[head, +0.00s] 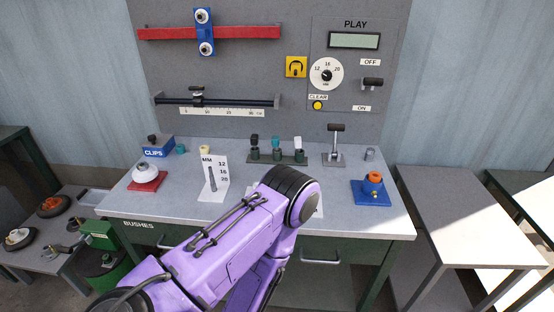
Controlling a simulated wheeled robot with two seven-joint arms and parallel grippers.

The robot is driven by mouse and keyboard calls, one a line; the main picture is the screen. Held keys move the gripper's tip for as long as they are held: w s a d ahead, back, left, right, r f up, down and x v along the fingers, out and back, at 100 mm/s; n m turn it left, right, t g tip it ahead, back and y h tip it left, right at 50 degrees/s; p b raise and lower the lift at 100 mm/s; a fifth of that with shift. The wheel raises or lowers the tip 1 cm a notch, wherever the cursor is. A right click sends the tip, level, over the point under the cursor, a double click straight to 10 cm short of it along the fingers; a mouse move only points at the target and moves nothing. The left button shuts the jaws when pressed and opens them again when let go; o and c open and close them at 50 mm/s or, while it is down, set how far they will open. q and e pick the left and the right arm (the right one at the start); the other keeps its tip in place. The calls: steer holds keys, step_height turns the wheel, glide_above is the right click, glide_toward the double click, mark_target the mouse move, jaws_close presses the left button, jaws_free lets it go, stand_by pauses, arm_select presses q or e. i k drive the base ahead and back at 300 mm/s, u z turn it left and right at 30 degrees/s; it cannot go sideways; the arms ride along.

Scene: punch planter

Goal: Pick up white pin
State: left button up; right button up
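A small rack (278,159) stands near the back of the grey worktable. It holds three upright pins: a dark one (255,144), a teal one (276,146) and a white-topped one (298,145) at the right end. The white pin is upright in the rack, with nothing touching its top. One purple arm of mine crosses the front of the table, bends at a black joint and runs back down out of the picture. Neither gripper shows.
On the table (330,190) are a number card (217,178), a white knob on a red base (146,176), a blue CLIPS box (159,148), a black-handled lever (335,145) and an orange-topped blue fixture (372,188). A control panel (350,75) rises behind.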

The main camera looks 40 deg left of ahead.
mark_target(298, 140)
steer(key=k, duration=0.35)
steer(key=u, duration=0.8)
